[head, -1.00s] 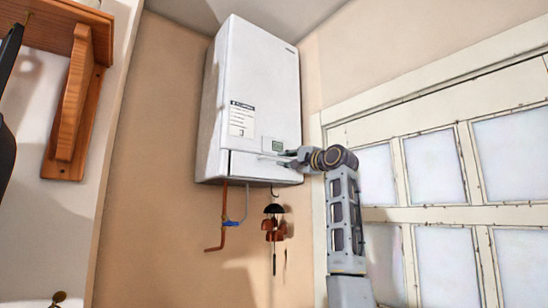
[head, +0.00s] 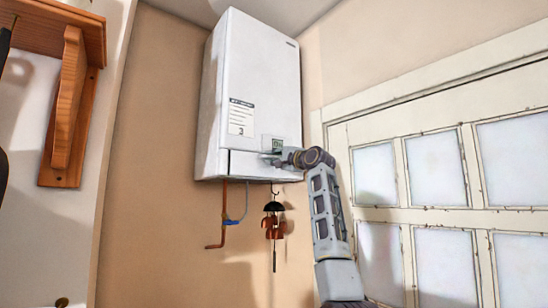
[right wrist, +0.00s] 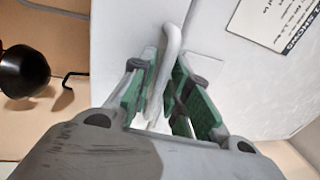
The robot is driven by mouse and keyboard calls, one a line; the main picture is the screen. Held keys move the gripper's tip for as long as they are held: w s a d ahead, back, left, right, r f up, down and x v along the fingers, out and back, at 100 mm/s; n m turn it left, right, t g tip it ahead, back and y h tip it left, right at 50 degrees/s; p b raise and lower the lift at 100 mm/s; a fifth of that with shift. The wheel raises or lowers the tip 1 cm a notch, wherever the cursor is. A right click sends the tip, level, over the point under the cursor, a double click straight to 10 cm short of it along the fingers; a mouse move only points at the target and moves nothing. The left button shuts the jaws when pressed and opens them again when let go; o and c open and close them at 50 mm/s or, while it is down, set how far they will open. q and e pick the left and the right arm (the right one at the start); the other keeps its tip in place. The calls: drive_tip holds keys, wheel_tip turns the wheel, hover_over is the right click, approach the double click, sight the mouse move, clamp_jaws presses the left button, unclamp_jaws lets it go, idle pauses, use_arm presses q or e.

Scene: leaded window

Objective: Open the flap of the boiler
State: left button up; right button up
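The boiler (head: 262,85) is a tall white box on the wall in the head view. Its flap (head: 245,164) is the lower front panel and looks closed. A white bar handle (right wrist: 165,72) stands out from the white surface in the right wrist view. My right gripper (head: 270,158) is at the flap's upper right, below a small display. In the right wrist view my right gripper (right wrist: 163,88) has its green-padded fingers close on both sides of the handle, seemingly gripping it. My left gripper is not in view.
A copper pipe (head: 224,215) and a wind chime (head: 273,221) hang below the boiler. The paned window (head: 435,168) is to the right, behind my right arm. A wooden bracket (head: 69,105) is at the left. The space before the boiler's left half is clear.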

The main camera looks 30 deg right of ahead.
drive_tip(key=shift+c, duration=0.3)
clamp_jaws()
drive_tip(key=shift+f, duration=0.1)
